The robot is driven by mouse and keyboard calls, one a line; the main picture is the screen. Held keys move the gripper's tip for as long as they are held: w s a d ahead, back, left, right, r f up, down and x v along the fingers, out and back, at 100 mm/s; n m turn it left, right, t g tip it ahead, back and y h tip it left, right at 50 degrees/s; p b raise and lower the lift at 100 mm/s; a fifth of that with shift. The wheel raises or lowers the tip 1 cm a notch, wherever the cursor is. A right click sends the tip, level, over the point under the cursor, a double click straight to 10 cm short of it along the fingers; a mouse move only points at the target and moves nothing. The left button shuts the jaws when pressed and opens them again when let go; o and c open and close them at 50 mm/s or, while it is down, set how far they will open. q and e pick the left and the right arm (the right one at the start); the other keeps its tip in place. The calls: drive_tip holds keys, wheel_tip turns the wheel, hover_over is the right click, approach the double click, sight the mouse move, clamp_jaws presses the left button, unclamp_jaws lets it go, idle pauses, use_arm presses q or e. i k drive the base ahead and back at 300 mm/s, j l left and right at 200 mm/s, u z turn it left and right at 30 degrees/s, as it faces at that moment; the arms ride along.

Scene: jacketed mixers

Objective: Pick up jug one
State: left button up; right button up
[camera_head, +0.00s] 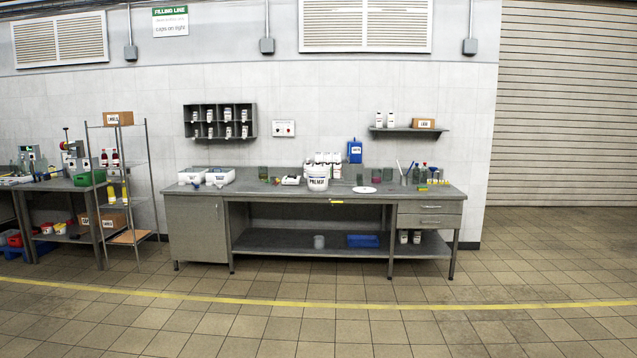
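A blue jug-like container (355,153) with a small white label stands towards the back of the long grey workbench (280,194), right of centre. Its label is too small to read. A white tub (318,179) with dark lettering stands on the bench to its left. I cannot tell which container is jug one. Neither of my grippers is in view.
The bench also bears white bins (219,176), white bottles and a white plate (364,190). A wire shelf rack (146,185) and another table (60,185) stand at the left. The tiled floor (330,330) before the bench is clear, crossed by a yellow line.

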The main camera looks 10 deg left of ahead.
sight(376, 173)
drive_tip(key=i+u, duration=0.15)
drive_tip(key=i, duration=5.15)
drive_tip(key=i+u, duration=0.25)
drive_tip(key=i, duration=0.35)
drive_tip(key=i+l+u, duration=0.3)
drive_tip(key=i, duration=0.3)
drive_tip(key=j, duration=0.1)
